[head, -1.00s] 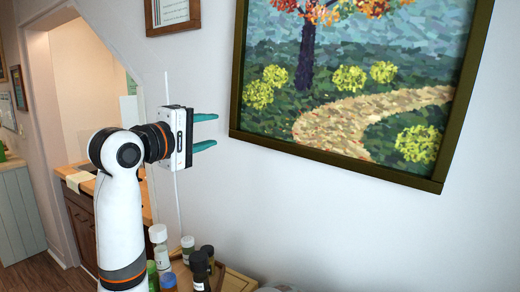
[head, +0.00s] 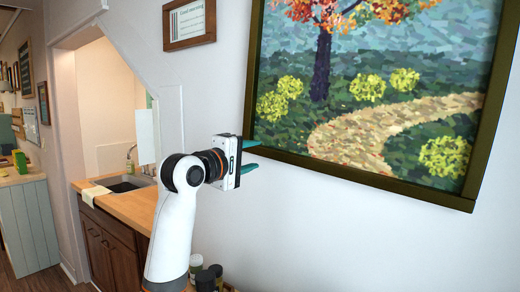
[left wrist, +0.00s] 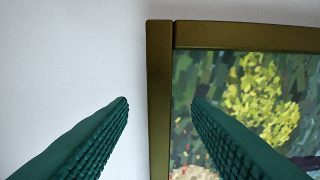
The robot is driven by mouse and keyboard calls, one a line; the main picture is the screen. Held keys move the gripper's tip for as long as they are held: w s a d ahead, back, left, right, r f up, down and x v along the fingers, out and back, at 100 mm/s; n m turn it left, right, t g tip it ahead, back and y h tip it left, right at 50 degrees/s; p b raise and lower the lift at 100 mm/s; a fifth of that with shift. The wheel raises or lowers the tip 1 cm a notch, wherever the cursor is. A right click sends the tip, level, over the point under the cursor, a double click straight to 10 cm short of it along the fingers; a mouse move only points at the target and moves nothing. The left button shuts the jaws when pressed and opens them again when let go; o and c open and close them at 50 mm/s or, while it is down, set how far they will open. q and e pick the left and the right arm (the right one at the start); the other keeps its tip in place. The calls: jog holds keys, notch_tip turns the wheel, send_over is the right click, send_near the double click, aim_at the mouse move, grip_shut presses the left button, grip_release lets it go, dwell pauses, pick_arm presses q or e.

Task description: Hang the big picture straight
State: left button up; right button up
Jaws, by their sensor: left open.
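The big picture (head: 385,110), a painted tree and path in a dark olive-gold frame, hangs on the white wall at the right of the head view. Its bottom edge slopes down to the right there; perspective makes true tilt hard to judge. My left gripper (head: 252,156) is open at its lower left corner. In the left wrist view the left gripper (left wrist: 160,100) has its green fingers on either side of a frame bar (left wrist: 160,70), one over the wall, one over the painting. I cannot tell whether they touch it. My right gripper is not in view.
A small framed sign (head: 189,24) hangs left of the picture. A wooden counter with a sink (head: 125,185) is in the alcove at left. The wall below the picture is clear.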

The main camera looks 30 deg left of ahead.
aim_at(263, 153)
pick_arm(q)
jog(key=shift+w+d+p, duration=0.15)
jog(key=shift+w+p, duration=0.05)
jog(key=shift+w, duration=0.8)
jog(key=shift+w+d+p, duration=0.15)
jog(key=shift+w, duration=0.8)
